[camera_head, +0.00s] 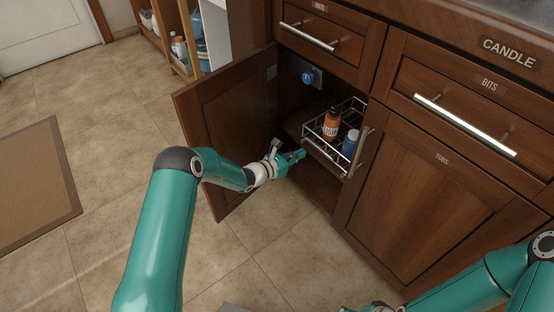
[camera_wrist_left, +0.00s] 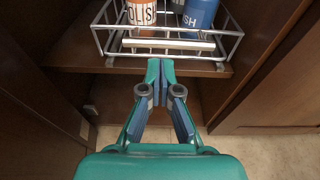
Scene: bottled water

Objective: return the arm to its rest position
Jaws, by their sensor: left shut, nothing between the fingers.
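My left arm (camera_head: 165,235) reaches from the lower left toward the open cabinet. My left gripper (camera_head: 298,156) is at the cabinet opening, in front of the wire basket, shut and empty. In the left wrist view its fingertips (camera_wrist_left: 160,68) meet just in front of the basket's front rail, and I cannot tell whether they touch it. My right arm (camera_head: 475,290) shows at the lower right. Its gripper fingers cannot be made out in the head view.
The wire basket (camera_head: 312,130) holds an orange bottle (camera_head: 331,124) and a blue bottle (camera_head: 350,143). The open cabinet door (camera_head: 225,130) stands to the left of my gripper. A closed cabinet door (camera_head: 420,190) is at right.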

